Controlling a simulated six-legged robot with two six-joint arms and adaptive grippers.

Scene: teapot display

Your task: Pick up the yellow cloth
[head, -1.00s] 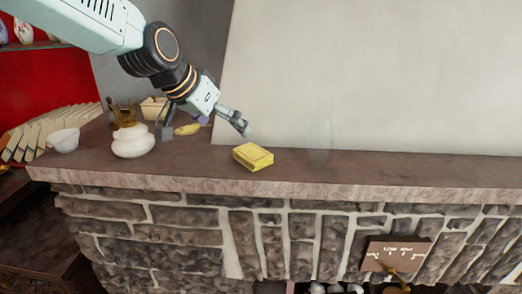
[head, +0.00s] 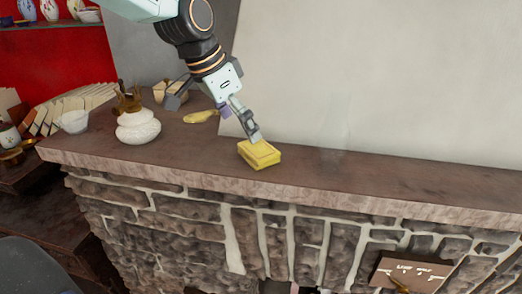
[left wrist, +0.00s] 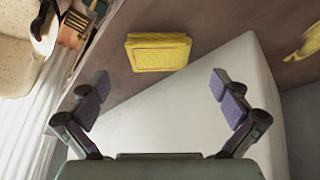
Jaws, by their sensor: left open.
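The yellow cloth (head: 260,156) is a folded, block-like bundle on the dark stone ledge (head: 400,185), close to its front edge. It also shows at the top of the left wrist view (left wrist: 158,53), ahead of the fingers. My left gripper (head: 214,120) is over the ledge just behind the cloth, with its fingers spread wide. One fingertip appears very near the cloth's back edge in the head view; I cannot tell whether it touches. In the left wrist view nothing is held between the fingers (left wrist: 160,88). My right gripper is not in view.
A white round pot (head: 138,127) and a white bowl (head: 73,122) stand on the ledge to the left. A smaller yellow object (head: 200,117) lies behind. A pale wall panel (head: 380,80) rises behind the cloth. The ledge to the right is clear.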

